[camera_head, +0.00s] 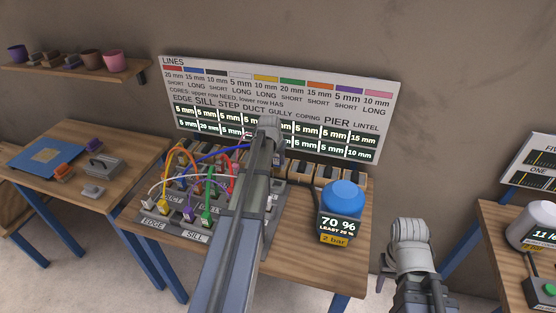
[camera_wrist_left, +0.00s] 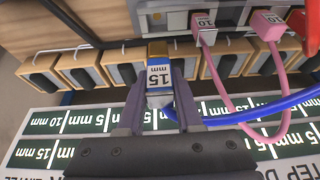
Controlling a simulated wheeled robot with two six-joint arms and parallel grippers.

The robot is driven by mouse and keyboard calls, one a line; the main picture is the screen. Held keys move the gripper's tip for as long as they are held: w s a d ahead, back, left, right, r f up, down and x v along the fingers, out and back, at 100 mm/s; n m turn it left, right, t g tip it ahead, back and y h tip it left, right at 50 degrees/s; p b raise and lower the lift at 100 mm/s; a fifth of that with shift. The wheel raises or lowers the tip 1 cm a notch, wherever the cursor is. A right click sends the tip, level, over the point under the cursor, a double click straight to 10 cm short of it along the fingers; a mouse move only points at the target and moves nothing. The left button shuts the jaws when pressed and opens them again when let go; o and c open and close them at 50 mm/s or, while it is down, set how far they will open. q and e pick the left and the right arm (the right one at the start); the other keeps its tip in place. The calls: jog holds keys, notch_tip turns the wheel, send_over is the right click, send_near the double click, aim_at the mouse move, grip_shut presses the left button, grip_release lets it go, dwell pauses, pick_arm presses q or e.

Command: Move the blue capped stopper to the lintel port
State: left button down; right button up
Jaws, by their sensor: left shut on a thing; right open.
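The blue capped stopper (camera_wrist_left: 158,76) shows in the left wrist view, marked 15 mm, with a gold-coloured end and a blue cable (camera_wrist_left: 265,111) beside it. My left gripper (camera_wrist_left: 157,108) is shut on it, one finger on each side. In the head view my left arm (camera_head: 262,150) hides the fingertips and stopper, at the back of the middle table. Part of the blue cable (camera_head: 222,150) shows left of the arm. The lintel port cannot be picked out. My right gripper (camera_head: 410,232) is right of the middle table, away from the plugs; its fingertips are unclear.
A grey port panel (camera_head: 150,217) carries several coloured cables and plugs. A row of wooden blocks with dark faces (camera_wrist_left: 83,70) lies near the held stopper. A LINES board (camera_head: 330,100) stands behind. A blue-domed gauge (camera_head: 343,197) stands at the right.

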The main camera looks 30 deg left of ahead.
aim_at(277, 170)
pick_arm(q)
notch_tip(277, 170, down, 6)
jog(key=b, duration=0.6)
jog(key=shift+r, duration=0.1)
jog(key=shift+f+b, duration=1.95)
jog(key=shift+f, duration=0.1)
dwell(1.2)
jog(key=c, duration=0.5)
grip_release()
jog(key=p+v, duration=0.7)
jog(key=shift+s+r, duration=0.2)
jog(key=shift+r, duration=0.15)
dwell(0.6)
